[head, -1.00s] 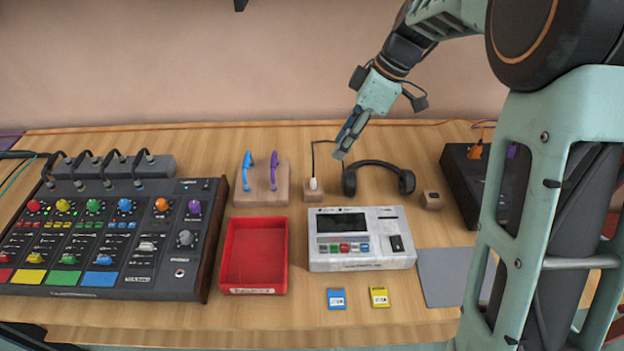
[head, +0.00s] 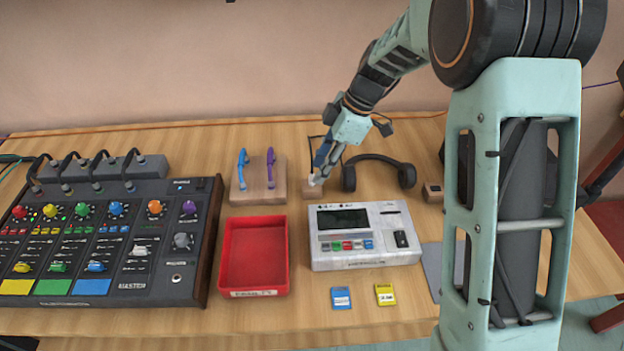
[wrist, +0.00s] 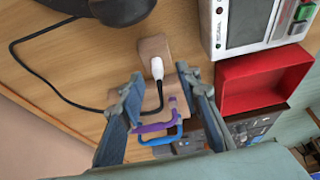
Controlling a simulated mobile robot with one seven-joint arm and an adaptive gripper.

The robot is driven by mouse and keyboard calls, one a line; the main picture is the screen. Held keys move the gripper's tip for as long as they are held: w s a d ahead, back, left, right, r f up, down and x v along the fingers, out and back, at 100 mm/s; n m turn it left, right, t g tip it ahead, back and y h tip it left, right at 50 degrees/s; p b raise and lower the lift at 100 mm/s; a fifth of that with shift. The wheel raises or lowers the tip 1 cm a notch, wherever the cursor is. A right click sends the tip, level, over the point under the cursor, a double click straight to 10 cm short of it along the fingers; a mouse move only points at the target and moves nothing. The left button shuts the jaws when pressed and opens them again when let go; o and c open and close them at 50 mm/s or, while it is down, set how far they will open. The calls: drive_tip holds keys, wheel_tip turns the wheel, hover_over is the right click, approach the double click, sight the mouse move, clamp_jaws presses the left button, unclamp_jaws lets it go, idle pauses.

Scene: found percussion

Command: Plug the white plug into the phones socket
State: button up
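The white plug (head: 315,180) stands in a small wooden block (head: 311,191) at mid-table, with a black cable running to the headphones (head: 378,163). In the wrist view the plug (wrist: 157,69) shows between the two fingertips, its block (wrist: 154,46) just beyond. My gripper (head: 320,177) is above the block, pointing down and partly covering it. My gripper (wrist: 160,76) is open, its fingers apart on either side of the plug, with no visible grip on it. The phones socket (head: 177,278) is a small round hole at the lower right of the mixer (head: 110,235) panel.
A red tray (head: 223,260) lies between the mixer and a white device (head: 325,258). Blue (head: 341,298) and yellow (head: 385,294) cartridges lie in front.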

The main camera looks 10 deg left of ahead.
drive_tip(key=x, duration=0.3)
drive_tip(key=shift+w+a+f, duration=0.15)
drive_tip(key=shift+a+f, duration=0.1)
drive_tip(key=shift+f, duration=0.05)
clamp_jaws()
drive_tip(key=shift+r, duration=0.1)
